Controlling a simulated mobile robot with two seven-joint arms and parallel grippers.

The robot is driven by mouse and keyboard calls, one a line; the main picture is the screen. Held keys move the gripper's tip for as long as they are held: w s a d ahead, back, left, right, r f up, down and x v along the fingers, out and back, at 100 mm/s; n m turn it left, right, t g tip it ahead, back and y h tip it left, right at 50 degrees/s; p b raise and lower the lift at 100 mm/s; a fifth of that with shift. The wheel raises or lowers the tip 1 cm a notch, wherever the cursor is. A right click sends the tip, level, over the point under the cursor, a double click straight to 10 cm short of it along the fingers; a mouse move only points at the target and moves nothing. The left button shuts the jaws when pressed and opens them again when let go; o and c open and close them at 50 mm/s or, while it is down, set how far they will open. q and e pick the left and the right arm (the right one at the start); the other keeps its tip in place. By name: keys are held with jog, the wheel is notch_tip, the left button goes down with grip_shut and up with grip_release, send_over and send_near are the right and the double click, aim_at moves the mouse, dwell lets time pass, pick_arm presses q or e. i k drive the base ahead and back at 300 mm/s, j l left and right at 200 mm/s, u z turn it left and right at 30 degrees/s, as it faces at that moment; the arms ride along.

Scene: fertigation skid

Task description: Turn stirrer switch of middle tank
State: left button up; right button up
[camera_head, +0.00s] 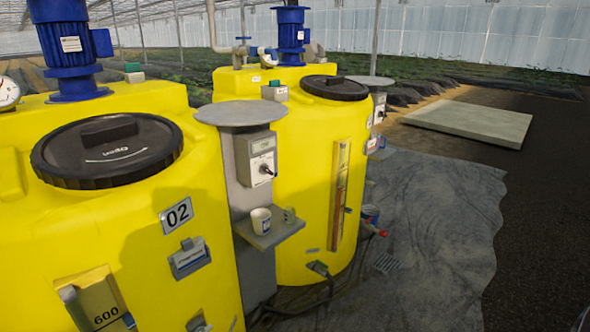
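A yellow tank (140,225) with a black lid and a plate marked 02 (177,214) fills the left. A grey switch box (257,158) with a dark rotary knob (266,169) is mounted on a grey post to the right of this tank, under a round grey disc. The knob's exact setting is too small to read. A second switch box (379,108) sits beside the farther yellow tank (304,165). Which box belongs to the middle tank is not marked legibly. Neither of my grippers can be made out.
A small shelf (270,234) with a white cup (261,220) juts out below the nearer switch box. Hoses lie at the farther tank's foot. Grey ground sheet (440,215) to the right is mostly clear, with a pale slab (470,122) behind.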

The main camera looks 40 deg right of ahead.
aim_at(264, 168)
jog(key=z, duration=1)
jog(key=i+l+u, duration=0.15)
jog(key=u, duration=0.25)
jog(key=i+l+u, duration=0.15)
jog(key=u, duration=0.25)
jog(key=i+l+u, duration=0.1)
jog(key=l, duration=0.2)
jog(key=i+l+u, duration=0.1)
jog(key=l, duration=0.15)
jog(key=i+l+u, duration=0.15)
jog(key=l, duration=0.15)
jog(key=i+l, duration=0.15)
jog(key=l, duration=0.35)
jog(key=i+l+u, duration=0.1)
jog(key=l, duration=0.4)
jog(key=i+l, duration=0.15)
jog(key=l, duration=0.35)
jog(key=i+l+u, duration=0.1)
jog(key=l, duration=0.4)
jog(key=i+l, duration=0.1)
jog(key=l, duration=0.45)
